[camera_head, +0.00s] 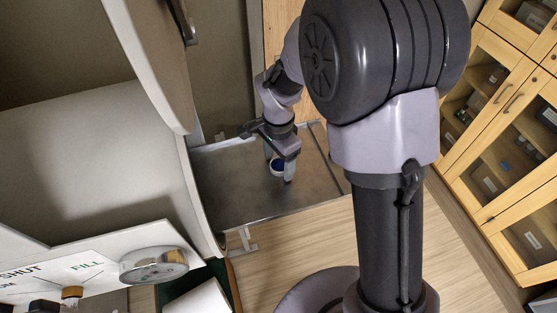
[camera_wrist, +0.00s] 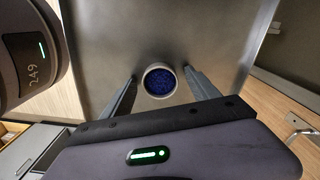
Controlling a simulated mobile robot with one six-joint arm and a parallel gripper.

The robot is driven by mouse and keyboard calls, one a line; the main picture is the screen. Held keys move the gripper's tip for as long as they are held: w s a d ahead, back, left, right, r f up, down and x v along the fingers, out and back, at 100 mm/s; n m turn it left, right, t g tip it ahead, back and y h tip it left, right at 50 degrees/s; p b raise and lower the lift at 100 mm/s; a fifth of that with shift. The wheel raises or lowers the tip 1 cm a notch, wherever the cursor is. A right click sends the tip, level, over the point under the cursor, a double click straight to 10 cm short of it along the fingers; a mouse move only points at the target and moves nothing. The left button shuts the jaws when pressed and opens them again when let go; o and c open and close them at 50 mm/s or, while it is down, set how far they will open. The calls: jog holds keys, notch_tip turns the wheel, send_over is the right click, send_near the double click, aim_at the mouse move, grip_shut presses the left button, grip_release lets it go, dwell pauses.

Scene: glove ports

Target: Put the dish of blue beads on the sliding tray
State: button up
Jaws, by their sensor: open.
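The dish of blue beads (camera_wrist: 160,82) is a small round pale-rimmed dish filled with dark blue beads. It sits on the grey metal sliding tray (camera_wrist: 110,35), and it also shows small in the head view (camera_head: 277,166). The tray (camera_head: 235,195) extends out of a round opening in the white chamber. My gripper (camera_wrist: 160,85) is open, with one finger on each side of the dish and a gap to each. In the head view my gripper (camera_head: 279,172) is low over the tray, and a finger partly hides the dish.
A round door (camera_head: 150,60) stands open beside the tray. A gauge (camera_head: 154,265) and a valve panel (camera_head: 80,265) are at the lower left. Wooden glass-fronted cabinets (camera_head: 510,130) stand at the right. Much of the tray around the dish is bare.

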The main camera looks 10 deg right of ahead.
aim_at(279, 169)
notch_tip(279, 169, up, 16)
jog(key=s+d+n+p, duration=0.1)
jog(key=s+p, duration=0.1)
jog(key=s+d+r+n+t+y, duration=0.1)
jog(key=s+d+r+n+t, duration=0.1)
jog(key=s, duration=0.6)
jog(key=s+d+r+n+t+y, duration=0.1)
jog(key=s+d+r+n+t, duration=0.1)
jog(key=s, duration=0.7)
notch_tip(279, 169, up, 3)
jog(key=shift+d+f+n+t, duration=0.1)
jog(key=shift+d+n+t, duration=0.1)
jog(key=shift+n+t, duration=0.85)
